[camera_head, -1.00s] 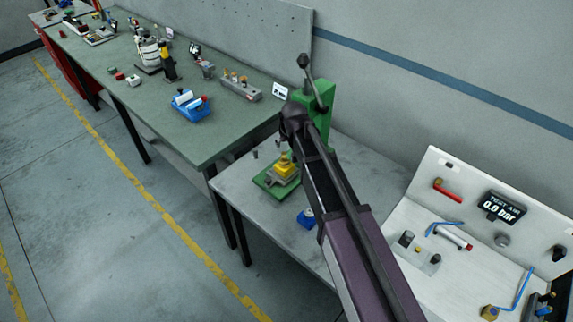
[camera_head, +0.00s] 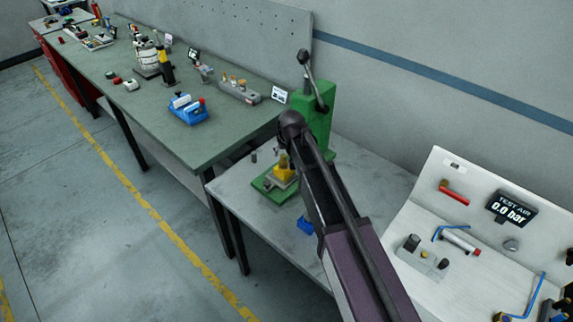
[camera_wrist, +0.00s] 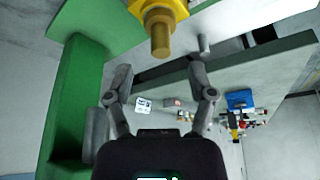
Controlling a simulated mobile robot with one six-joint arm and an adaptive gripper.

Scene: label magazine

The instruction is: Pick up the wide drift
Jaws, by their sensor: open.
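My gripper (camera_wrist: 160,82) is open in the wrist view, with nothing between its fingers. Beyond its fingertips is a yellow fixture with a brass pin (camera_wrist: 161,38). A small grey cylinder (camera_wrist: 204,46) stands near the bench edge, just beyond the right finger; I cannot tell whether it is the wide drift. In the head view a small grey upright piece (camera_head: 254,156) stands on the grey bench (camera_head: 228,182) left of the green press (camera_head: 318,112). The yellow fixture (camera_head: 284,173) sits on the press base. My arm hides the gripper in the head view.
The green press column (camera_wrist: 80,95) rises close on the left in the wrist view. A blue item (camera_head: 305,225) lies on the grey bench beside my arm. The long green-topped bench (camera_head: 160,115) holds several items. A white test panel (camera_head: 420,215) stands at right.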

